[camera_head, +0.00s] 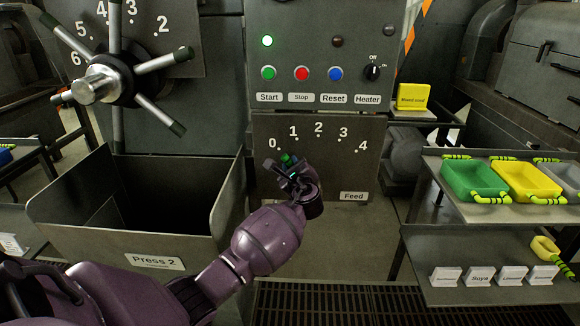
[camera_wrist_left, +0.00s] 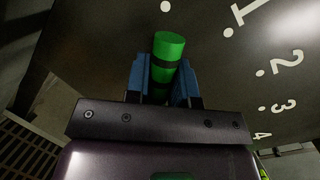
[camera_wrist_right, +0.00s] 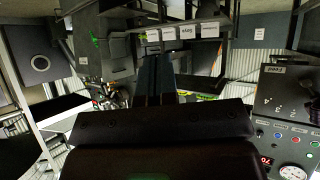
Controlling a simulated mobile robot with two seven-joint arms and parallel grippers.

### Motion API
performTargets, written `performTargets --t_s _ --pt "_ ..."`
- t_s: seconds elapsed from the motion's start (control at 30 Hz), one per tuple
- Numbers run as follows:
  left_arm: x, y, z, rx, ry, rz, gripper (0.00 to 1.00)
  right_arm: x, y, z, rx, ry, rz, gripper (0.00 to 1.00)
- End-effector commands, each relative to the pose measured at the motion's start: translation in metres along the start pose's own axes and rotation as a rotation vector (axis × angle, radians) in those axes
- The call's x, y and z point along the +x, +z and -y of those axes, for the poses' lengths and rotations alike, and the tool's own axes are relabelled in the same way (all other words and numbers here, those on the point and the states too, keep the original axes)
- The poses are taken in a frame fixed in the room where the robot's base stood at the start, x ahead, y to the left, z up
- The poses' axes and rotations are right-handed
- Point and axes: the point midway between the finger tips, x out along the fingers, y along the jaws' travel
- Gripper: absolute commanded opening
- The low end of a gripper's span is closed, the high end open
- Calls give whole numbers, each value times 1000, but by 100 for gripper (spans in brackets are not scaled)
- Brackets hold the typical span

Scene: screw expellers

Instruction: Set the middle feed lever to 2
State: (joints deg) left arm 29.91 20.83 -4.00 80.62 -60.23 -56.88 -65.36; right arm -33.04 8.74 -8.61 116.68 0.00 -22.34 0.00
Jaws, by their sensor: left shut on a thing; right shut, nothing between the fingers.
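The feed lever's green grip (camera_head: 287,158) is in front of the dark feed panel (camera_head: 325,170), whose marks run from 0 to 4. The grip's tip appears close to the 0 mark. My left gripper (camera_head: 284,168) is shut on the lever and hides its lower part and pivot. In the left wrist view the green grip (camera_wrist_left: 168,45) with dark bands stands between the two blue fingers. The 0 dot is just beyond its tip. My right gripper (camera_wrist_right: 156,80) shows only in its own wrist view, shut and empty, away from the panel.
Above the feed panel are the Start, Stop, Reset and Heater controls (camera_head: 320,73). A spoked wheel (camera_head: 110,80) and an open bin labelled Press 2 (camera_head: 150,262) are to the left. Shelves with coloured trays (camera_head: 475,180) and label cards stand to the right.

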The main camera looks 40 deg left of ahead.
Motion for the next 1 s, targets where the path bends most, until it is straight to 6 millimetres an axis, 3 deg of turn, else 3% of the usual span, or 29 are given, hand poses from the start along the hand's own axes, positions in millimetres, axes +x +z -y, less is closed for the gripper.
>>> performTargets --t_s 0.13,0.5,1.0 --pt "-2 4 14 90 -17 21 0 -6 -11 -2 1 3 -11 0" --pt "-10 -3 46 387 -74 82 0 -20 -11 -2 22 12 3 0" --pt "-17 -20 68 645 -121 132 0 -24 -34 -5 15 11 -25 0"
